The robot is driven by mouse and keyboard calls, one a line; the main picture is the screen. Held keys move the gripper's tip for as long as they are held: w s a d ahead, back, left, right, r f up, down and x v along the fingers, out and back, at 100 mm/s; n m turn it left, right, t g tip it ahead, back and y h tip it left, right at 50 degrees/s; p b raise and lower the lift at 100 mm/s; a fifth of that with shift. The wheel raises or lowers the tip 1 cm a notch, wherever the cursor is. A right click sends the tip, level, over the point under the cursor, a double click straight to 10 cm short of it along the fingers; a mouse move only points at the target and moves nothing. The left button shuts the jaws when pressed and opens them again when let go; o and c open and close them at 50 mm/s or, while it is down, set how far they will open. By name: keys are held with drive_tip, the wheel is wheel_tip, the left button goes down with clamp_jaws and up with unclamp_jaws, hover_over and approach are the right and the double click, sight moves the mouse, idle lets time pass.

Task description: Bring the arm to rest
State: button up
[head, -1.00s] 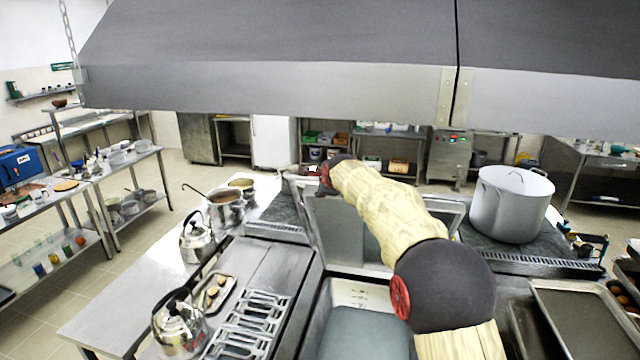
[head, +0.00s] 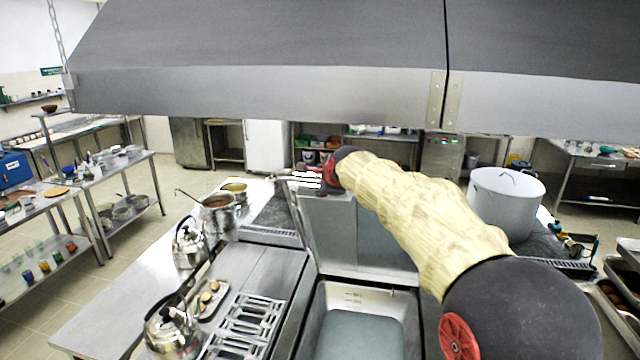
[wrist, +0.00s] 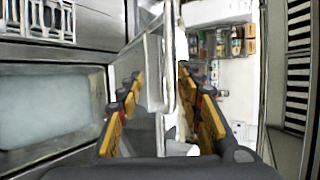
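My arm stretches from the lower right of the head view over the steel pan unit. Its far end is beside the raised lid (head: 345,235) of the pan (head: 358,335). My gripper (wrist: 162,105) shows in the wrist view with its two yellow fingers apart. The upright edge of a steel panel, apparently the lid, shows between the fingers in that view. I cannot tell whether the fingers touch it. In the head view the fingers are too small and partly hidden to read.
A large stockpot (head: 506,203) stands right of my arm. Two kettles, the nearer one (head: 172,332) and the farther one (head: 188,243), and an open pot (head: 219,214) stand on the left counter. A steel hood (head: 260,90) hangs above.

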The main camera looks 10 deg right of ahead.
drive_tip(key=s+d+f+n+g+b, duration=0.2)
drive_tip(key=s+f+n+b, duration=0.4)
drive_tip(key=s+f, duration=0.8)
drive_tip(key=s+d+f+n+g+h+b, duration=0.1)
drive_tip(key=s+d+f+n+b, duration=0.3)
drive_tip(key=s+f+b, duration=0.8)
drive_tip(key=s+d+f+n+g+b, duration=0.3)
drive_tip(key=s+f+n+b, duration=0.6)
drive_tip(key=s+f, duration=0.7)
drive_tip(key=s+d, duration=0.1)
drive_tip(key=s, duration=1)
drive_tip(key=shift+s+f+h+b, duration=0.35)
drive_tip(key=shift+h+b, duration=0.05)
